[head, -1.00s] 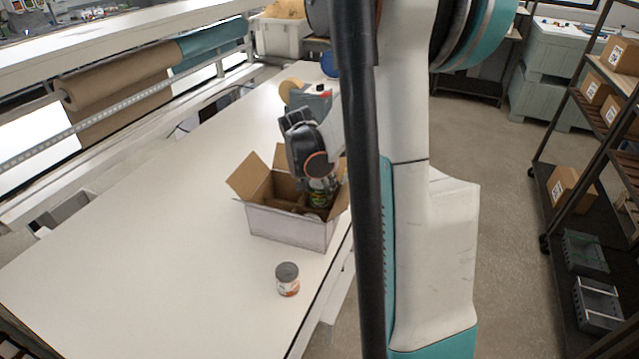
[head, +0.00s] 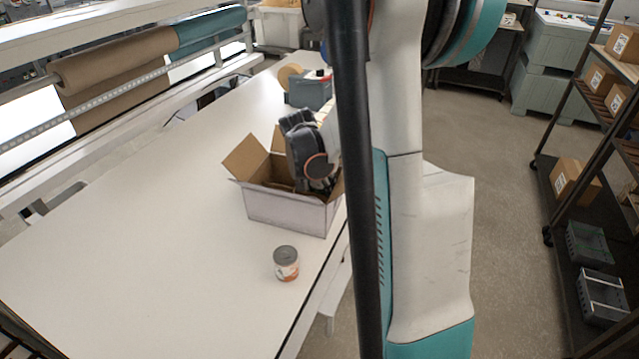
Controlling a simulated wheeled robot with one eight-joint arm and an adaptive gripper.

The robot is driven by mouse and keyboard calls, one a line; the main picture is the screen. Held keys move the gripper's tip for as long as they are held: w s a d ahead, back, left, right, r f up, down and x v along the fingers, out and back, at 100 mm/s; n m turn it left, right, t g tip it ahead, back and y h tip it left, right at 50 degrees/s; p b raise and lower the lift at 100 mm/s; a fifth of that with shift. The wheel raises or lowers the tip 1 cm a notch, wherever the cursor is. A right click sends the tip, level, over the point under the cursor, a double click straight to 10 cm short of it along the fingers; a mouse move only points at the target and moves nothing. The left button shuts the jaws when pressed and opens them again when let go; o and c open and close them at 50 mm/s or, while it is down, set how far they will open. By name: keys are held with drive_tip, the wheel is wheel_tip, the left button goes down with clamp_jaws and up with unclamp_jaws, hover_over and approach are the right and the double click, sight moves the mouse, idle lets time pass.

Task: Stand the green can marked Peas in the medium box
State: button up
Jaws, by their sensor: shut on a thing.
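The box (head: 285,214) stands open on the white table, flaps spread, pale outside and brown inside. My gripper (head: 318,186) reaches down into its right part. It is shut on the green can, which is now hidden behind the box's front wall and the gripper. I cannot tell whether the can touches the box floor. The black pole in front of the camera hides part of the box's right side.
A small can (head: 286,264) with an orange and white label stands on the table in front of the box. A grey container (head: 308,92) stands farther back. The table (head: 130,260) is clear to the left. Shelves with cartons (head: 572,182) stand at right.

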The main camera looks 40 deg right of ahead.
drive_tip(key=o, duration=1.2)
wheel_tip(320, 180, up, 16)
drive_tip(key=p, duration=1)
drive_tip(key=shift+p, duration=0.35)
idle(0.3)
